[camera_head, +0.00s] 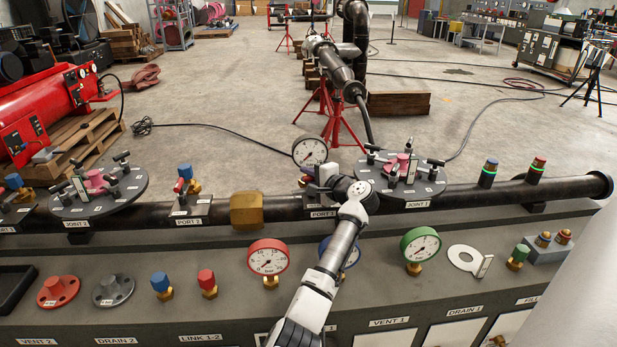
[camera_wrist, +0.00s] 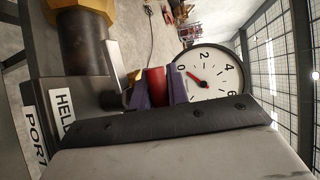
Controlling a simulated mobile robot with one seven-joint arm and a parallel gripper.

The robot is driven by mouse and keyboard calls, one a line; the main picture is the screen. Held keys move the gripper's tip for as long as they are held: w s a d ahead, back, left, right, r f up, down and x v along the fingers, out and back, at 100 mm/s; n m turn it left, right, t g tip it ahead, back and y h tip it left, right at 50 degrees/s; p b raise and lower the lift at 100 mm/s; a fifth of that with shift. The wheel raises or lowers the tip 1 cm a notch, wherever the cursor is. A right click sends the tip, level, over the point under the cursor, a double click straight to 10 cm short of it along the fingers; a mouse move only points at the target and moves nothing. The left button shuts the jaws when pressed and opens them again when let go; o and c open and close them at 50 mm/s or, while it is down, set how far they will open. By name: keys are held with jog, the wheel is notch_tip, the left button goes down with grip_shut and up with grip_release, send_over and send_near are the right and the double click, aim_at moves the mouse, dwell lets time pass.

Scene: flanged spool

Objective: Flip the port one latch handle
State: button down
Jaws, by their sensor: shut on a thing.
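The port one station, labelled PORT 1 (camera_head: 322,213), sits on the long dark pipe near the middle of the head view. My arm reaches over the bench to it and covers much of the fitting. My gripper (camera_head: 314,178) is at the fitting, below and beside a white dial gauge (camera_head: 310,151). In the wrist view its purple finger pads are shut on a red latch handle (camera_wrist: 157,84), one pad on each side. The same gauge (camera_wrist: 208,78) shows close behind the fingers. The handle's base and pivot are mostly hidden.
A brass collar (camera_head: 247,210) and the PORT 2 fitting (camera_head: 186,185) lie left along the pipe. The JOINT 1 disc (camera_head: 403,181) with clamps stands close to the right. Red (camera_head: 268,257) and green (camera_head: 420,245) gauges stand on the bench in front.

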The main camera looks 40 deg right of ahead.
jog(key=c, duration=1.6)
grip_release()
jog(key=shift+c, duration=0.2)
jog(key=s+r+b, duration=0.2)
jog(key=s, duration=1.1)
jog(key=shift+s+d+r+b, duration=0.25)
jog(key=shift+s+b, duration=0.05)
jog(key=shift+b, duration=0.05)
